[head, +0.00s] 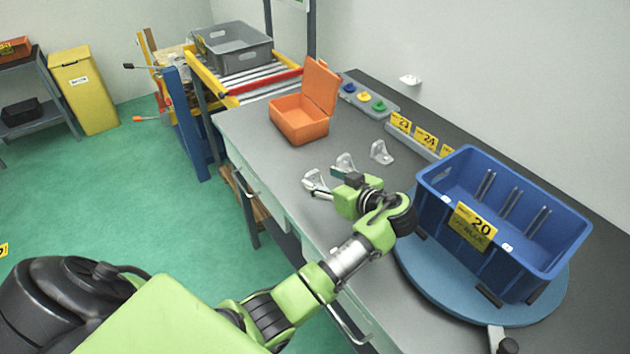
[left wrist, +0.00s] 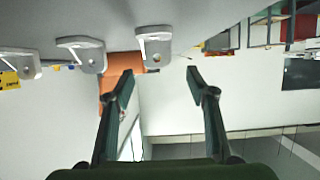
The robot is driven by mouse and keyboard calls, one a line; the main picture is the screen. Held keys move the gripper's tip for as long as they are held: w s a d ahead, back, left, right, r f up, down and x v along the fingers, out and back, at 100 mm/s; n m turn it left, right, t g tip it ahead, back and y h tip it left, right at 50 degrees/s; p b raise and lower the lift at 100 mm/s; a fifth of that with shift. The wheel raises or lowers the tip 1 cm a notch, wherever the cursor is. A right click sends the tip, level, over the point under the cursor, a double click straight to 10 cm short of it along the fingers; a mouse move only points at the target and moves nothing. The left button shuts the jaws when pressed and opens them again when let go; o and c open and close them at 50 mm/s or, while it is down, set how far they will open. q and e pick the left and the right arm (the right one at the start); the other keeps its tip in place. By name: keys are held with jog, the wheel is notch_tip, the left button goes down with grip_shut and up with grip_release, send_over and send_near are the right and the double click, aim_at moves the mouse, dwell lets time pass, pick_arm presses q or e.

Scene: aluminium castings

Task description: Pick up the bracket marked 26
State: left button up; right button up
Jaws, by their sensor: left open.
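Three pale metal brackets stand on the grey bench: a near one (head: 313,179), a middle one (head: 345,161) and a far one (head: 380,152). I cannot read a 26 on any of them. My left gripper (head: 327,184) is low over the bench's front edge, open and empty, beside the near bracket and partly overlapping it in the head view. In the left wrist view, which is upside down, one bracket (left wrist: 155,45) lies ahead between the open fingertips (left wrist: 160,74), apart from them. The other two show to the left. My right gripper is not in view.
A blue crate (head: 460,236) labelled 20 stands on a round blue turntable (head: 420,268) at the right. An open orange box (head: 299,120) is behind the brackets. Yellow number signs (head: 426,138) and a panel of coloured buttons (head: 364,98) line the back.

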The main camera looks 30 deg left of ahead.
aim_at(314, 173)
pick_arm(q)
jog(key=shift+w+a+f, duration=0.15)
jog(key=shift+w+a, duration=0.05)
jog(key=shift+a, duration=0.2)
jog(key=p+x, duration=0.1)
jog(key=x, duration=0.1)
jog(key=p+x, duration=0.1)
jog(key=x, duration=0.1)
jog(key=shift+w+a, duration=0.35)
jog(key=shift+w+a+f, duration=0.1)
jog(key=shift+a+f, duration=0.05)
jog(key=shift+a, duration=0.1)
jog(key=shift+d, duration=0.1)
jog(key=shift+c, duration=0.7)
jog(key=c, duration=1.1)
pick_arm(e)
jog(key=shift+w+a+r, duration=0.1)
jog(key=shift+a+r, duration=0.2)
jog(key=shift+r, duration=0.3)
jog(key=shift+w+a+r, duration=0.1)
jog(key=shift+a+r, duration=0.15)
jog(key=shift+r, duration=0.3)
